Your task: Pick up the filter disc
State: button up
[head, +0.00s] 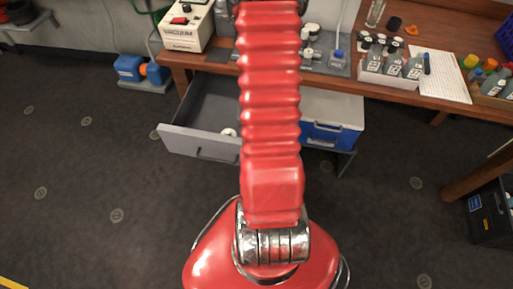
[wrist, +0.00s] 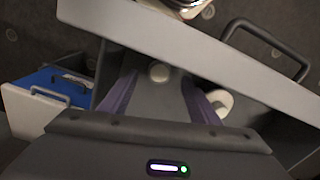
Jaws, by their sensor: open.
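Whether the fingers are down at the disc's height I cannot tell. The pulled-out drawer (head: 190,141) shows in the head view, left of my red arm, which hides my gripper there.
A white ring-like thing (wrist: 223,104) lies in the drawer, partly behind the right finger. The drawer's front panel (wrist: 205,50) and handle (wrist: 268,47) cross the wrist view. A blue-fronted drawer (head: 333,134) stands to the right. The bench (head: 440,100) above holds bottles.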

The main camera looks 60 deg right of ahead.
jog(key=shift+f, duration=1.8)
jog(key=shift+c, duration=0.4)
jog(key=c, duration=1.1)
